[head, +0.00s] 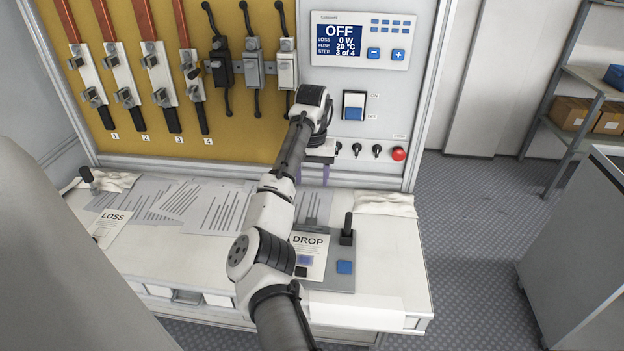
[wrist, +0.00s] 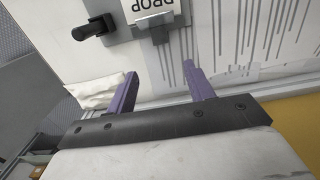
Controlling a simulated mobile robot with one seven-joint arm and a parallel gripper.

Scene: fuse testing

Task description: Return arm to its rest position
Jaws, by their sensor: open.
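My arm reaches from the bottom of the head view up over the white bench toward the panel. My gripper (head: 312,172) hangs above the bench near the panel's lower edge, partly hidden behind my arm. In the wrist view its two purple fingers (wrist: 158,92) stand apart with nothing between them. The grey DROP fixture (head: 340,278) with a black lever and a blue button is on the bench to the right of my forearm. It also shows at the top of the wrist view (wrist: 122,30).
The yellow panel (head: 150,130) holds several numbered fuse holders and levers. A display (head: 360,40) reads OFF, 0 W, 20 °C, step 3 of 4. Papers (head: 180,203) and cloths (head: 385,203) lie on the bench (head: 390,250). A grey cabinet (head: 580,260) stands at right; floor between is clear.

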